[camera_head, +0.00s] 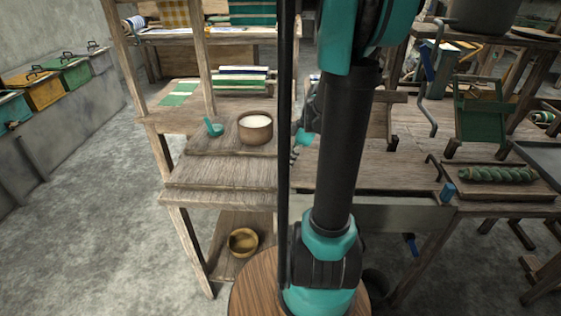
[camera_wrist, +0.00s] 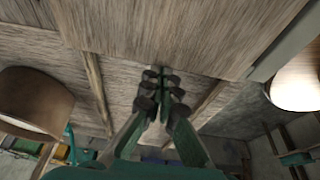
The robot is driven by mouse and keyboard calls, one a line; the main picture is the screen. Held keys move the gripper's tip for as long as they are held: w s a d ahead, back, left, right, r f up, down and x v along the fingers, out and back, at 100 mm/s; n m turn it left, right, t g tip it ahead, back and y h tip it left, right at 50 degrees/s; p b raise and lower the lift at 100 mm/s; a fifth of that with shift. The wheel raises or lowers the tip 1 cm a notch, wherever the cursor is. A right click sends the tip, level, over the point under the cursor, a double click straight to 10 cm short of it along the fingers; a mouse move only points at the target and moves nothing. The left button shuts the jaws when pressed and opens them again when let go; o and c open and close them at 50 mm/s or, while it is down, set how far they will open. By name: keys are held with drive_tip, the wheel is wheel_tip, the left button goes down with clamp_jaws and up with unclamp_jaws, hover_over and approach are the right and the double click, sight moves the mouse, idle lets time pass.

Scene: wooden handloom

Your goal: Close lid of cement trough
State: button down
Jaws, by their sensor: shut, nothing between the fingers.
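The grey cement trough (camera_head: 45,140) runs along the wall at the far left of the head view. Its lids are teal (camera_head: 12,108), yellow (camera_head: 44,92), green (camera_head: 74,73) and pale grey (camera_head: 98,58), with dark handles. I cannot tell for sure from here which lid is raised. My gripper (camera_wrist: 163,84) is shut and empty in the wrist view, close to wooden boards. In the head view it is mostly hidden behind my arm, near the wooden shelf and far from the trough.
A yellow bowl (camera_head: 243,241) sits below. Loom benches fill the right. Open concrete floor (camera_head: 95,225) lies between shelf and trough.

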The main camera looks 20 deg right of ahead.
drive_tip(key=shift+d, duration=0.25)
